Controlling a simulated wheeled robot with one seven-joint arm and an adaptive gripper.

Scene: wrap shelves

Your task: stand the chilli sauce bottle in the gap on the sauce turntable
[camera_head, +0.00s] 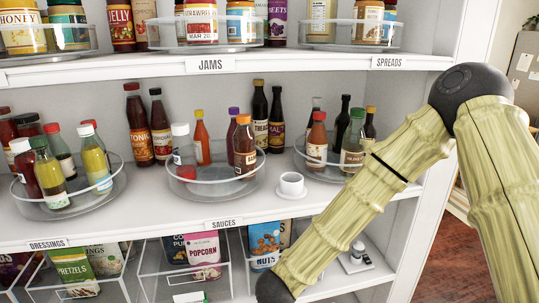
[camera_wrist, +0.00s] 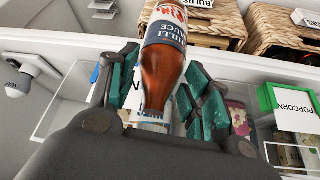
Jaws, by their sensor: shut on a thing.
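The chilli sauce bottle (camera_wrist: 165,55) is red-orange with a white and dark label, seen in the wrist view. My gripper (camera_wrist: 160,100) has teal fingers on both sides of its neck and is shut on it. The gripper does not show in the head view. The sauce turntable (camera_head: 215,197) is a clear round tray on the middle shelf above the SAUCES label.
A white cup (camera_head: 291,187) stands close to the turntable's right. Other turntables with bottles flank it, left (camera_head: 70,205) and right (camera_head: 330,172). Tall dark bottles (camera_head: 160,127) stand behind. The upper shelf (camera_head: 280,62) overhangs. Wire bins of packets are below.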

